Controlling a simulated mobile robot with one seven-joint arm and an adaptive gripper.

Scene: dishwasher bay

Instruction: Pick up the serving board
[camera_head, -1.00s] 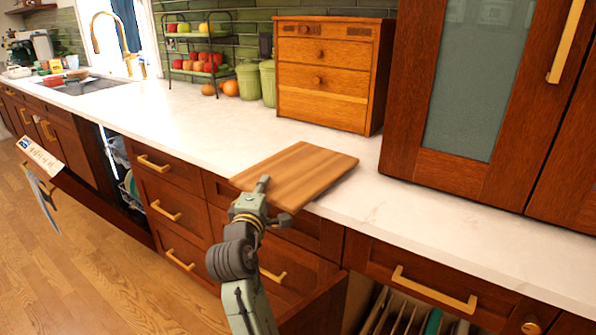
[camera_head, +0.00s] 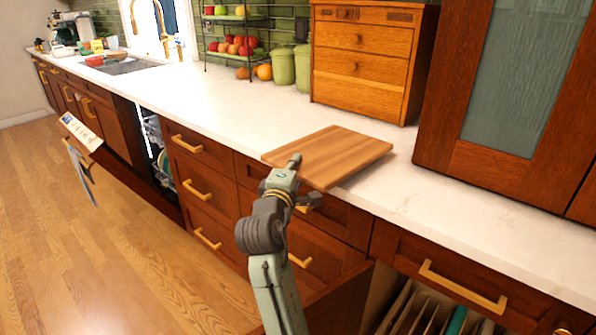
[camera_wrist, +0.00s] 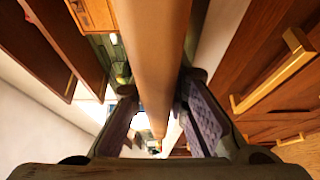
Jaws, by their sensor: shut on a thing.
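The serving board (camera_head: 335,155) is a flat rectangular slab of striped brown wood at the front edge of the white counter. Its near corner juts out past the edge. My gripper (camera_head: 296,178) is shut on the board's near left edge, one finger showing above it. In the wrist view the board (camera_wrist: 152,60) runs edge-on between the two finger pads of my gripper (camera_wrist: 158,125). I cannot tell whether the board lies flat on the counter or is slightly raised.
A wooden drawer box (camera_head: 362,60) stands behind the board, with green canisters (camera_head: 283,66) and a fruit rack (camera_head: 236,40) to its left. A glass-fronted cabinet (camera_head: 510,80) is at the right. Below, a lower compartment with upright boards (camera_head: 425,312) stands open. The counter left of the board is clear.

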